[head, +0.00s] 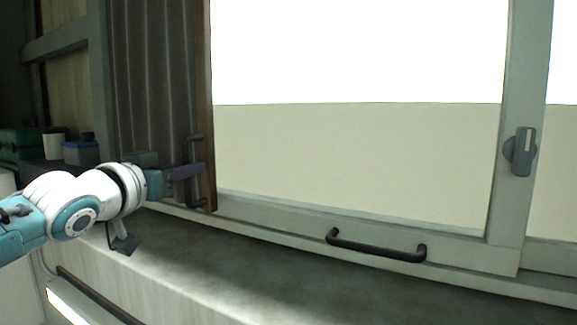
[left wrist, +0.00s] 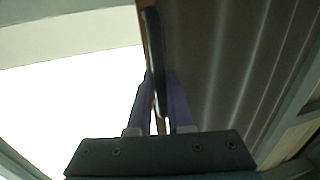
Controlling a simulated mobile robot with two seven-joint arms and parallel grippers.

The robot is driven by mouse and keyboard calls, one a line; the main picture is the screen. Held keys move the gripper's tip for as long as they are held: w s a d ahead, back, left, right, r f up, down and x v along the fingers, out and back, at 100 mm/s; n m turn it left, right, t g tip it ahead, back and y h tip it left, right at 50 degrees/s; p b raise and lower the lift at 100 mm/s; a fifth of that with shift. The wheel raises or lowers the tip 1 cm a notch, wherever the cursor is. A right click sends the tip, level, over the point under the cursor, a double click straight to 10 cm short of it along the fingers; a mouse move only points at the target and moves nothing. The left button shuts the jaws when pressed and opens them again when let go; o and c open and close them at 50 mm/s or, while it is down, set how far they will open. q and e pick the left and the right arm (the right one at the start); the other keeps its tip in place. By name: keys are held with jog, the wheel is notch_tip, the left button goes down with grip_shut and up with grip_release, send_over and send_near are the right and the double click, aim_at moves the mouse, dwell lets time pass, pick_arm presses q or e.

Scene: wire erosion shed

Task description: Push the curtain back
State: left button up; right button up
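The curtain (head: 155,75) is dark, pleated and bunched at the left side of the window. Its leading edge is an upright brown wooden bar (head: 205,100) with a black upright handle (head: 196,140). My left gripper (head: 194,170) is at this handle, with purple fingers at its middle. In the left wrist view the handle (left wrist: 154,50) runs between the two fingers, which look closed about it; the exact contact is hard to see. The curtain (left wrist: 235,60) fills the right of that view. My right gripper is not in view.
A grey sill (head: 250,250) runs below the window. A black bar handle (head: 375,246) sits on the lower window frame, and a grey latch (head: 522,152) on the right upright. Boxes and a blue-and-white container (head: 80,153) stand behind my left arm.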

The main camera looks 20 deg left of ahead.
pick_arm(q)
jog(key=o, duration=0.4)
jog(key=s+d+b, duration=0.1)
jog(key=s+b, duration=0.2)
jog(key=s, duration=0.7)
jog(key=shift+d, duration=0.1)
dwell(0.3)
